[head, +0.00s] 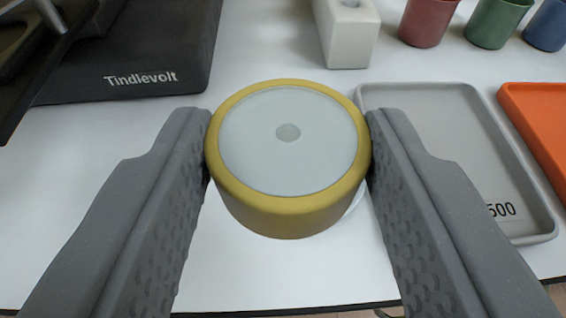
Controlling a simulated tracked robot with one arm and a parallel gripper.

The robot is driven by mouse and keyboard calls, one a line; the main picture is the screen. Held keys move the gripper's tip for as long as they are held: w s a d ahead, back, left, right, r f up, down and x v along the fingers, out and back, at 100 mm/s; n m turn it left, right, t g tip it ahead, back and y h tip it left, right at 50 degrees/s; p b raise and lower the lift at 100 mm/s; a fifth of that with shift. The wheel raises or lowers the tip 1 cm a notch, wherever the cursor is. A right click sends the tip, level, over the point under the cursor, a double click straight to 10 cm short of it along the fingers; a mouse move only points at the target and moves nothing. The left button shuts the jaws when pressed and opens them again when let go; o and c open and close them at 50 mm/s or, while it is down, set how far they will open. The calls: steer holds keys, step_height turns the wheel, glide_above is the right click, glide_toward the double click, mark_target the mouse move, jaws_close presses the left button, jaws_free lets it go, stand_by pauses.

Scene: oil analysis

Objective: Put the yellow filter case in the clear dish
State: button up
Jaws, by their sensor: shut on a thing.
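The yellow filter case (285,215) is a round, short drum with a yellow rim and a pale top that has a grey dot in its middle. My gripper (288,125) is shut on it, one finger touching each side, and the case looks upright. A thin pale curved rim (357,197) shows behind its lower right side. It may be the clear dish, but the case and right finger hide most of it. I cannot tell how high the case is above the table.
A grey tray (430,92) marked "500" lies at the right, with an orange tray (535,105) beyond it. A white block (347,45) and red (428,20), green (495,22) and blue (548,25) cups stand at the back. A black "Tindlevolt" device (150,50) is back left. The left table area is clear.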

mark_target(298, 132)
steer(key=a+b, duration=0.1)
steer(key=s+a+m+h+b, duration=0.1)
steer(key=a, duration=0.1)
steer(key=s+a+f+h+b, duration=0.1)
steer(key=shift+s+a+f+m, duration=0.1)
steer(key=shift+a+m, duration=0.2)
steer(key=shift+a, duration=0.1)
steer(key=s+a+f+m+g+h+b, duration=0.1)
steer(key=s+a+m+h+b, duration=0.1)
steer(key=s+a+h+b, duration=0.3)
steer(key=w+d, duration=0.3)
steer(key=w, duration=0.1)
steer(key=w+d+f+y, duration=0.1)
steer(key=w+d, duration=0.3)
steer(key=w+d+y+b, duration=0.1)
steer(key=w+d, duration=0.2)
steer(key=w, duration=0.1)
steer(key=shift+d+f, duration=0.25)
steer(key=shift+d, duration=0.05)
step_height(298, 132, down, 4)
steer(key=shift+w+r+b, duration=0.15)
steer(key=shift+b, duration=0.65)
steer(key=shift+r, duration=0.1)
steer(key=o, duration=1)
